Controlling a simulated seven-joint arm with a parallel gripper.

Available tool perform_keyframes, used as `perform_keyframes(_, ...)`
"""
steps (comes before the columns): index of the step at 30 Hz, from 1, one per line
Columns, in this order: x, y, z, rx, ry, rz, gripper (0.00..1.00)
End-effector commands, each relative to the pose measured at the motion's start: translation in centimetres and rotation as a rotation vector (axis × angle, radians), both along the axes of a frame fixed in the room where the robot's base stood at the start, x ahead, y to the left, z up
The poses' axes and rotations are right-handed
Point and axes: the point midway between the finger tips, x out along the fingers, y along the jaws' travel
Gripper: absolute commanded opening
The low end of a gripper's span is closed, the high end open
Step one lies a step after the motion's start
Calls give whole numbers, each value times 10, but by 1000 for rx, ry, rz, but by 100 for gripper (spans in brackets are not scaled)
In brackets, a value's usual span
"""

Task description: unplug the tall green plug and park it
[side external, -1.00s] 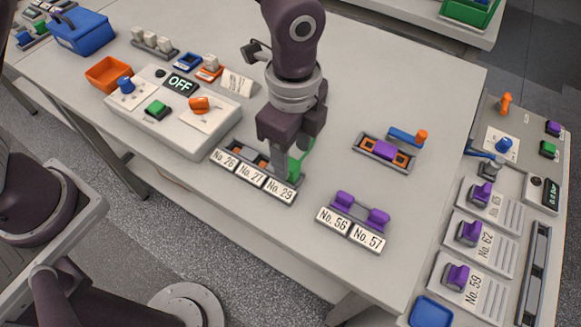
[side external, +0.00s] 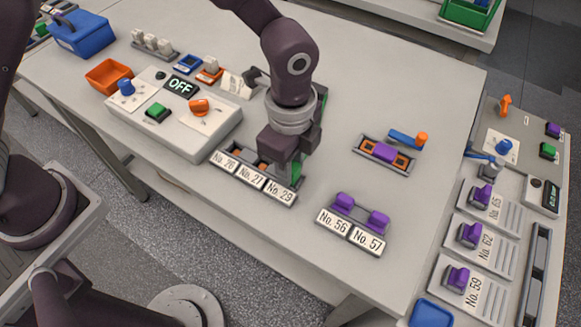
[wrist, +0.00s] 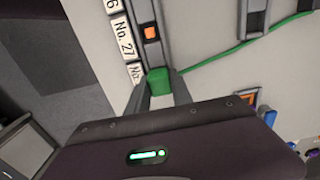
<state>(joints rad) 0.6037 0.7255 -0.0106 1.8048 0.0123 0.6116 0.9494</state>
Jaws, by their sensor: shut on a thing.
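The green plug (side external: 296,174) is between the fingers of my gripper (side external: 285,172), over the No. 29 end of the rack (side external: 252,177) labelled No. 26, No. 27 and No. 29. My gripper is shut on it. In the wrist view, the green plug (wrist: 157,82) shows between the fingertips at the rack's near end. A green cable (wrist: 228,52) runs off to the right on the bench. The fingers hide the plug's lower end, so I cannot tell how deep it sits. An orange piece (wrist: 151,33) shows in the rack beside No. 27.
The cycler box (side external: 170,122) with its OFF display stands left of the rack. A rack with purple plugs (side external: 360,212) stands to the right, labelled No. 56 and No. 57. A grey holder (side external: 382,154) with purple and orange parts lies behind it. Bare bench lies between.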

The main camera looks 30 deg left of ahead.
Motion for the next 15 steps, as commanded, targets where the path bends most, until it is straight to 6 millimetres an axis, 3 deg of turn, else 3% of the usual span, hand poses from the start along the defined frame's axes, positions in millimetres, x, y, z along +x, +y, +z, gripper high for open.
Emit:
perform_keyframes(2, 1, -1, 7, -3, -3, 0, 0)
perform_keyframes(12, 1, -1, 86, -3, -4, 0, 0)
perform_keyframes(15, 10, 1, 96, -2, -2, 3, 0)
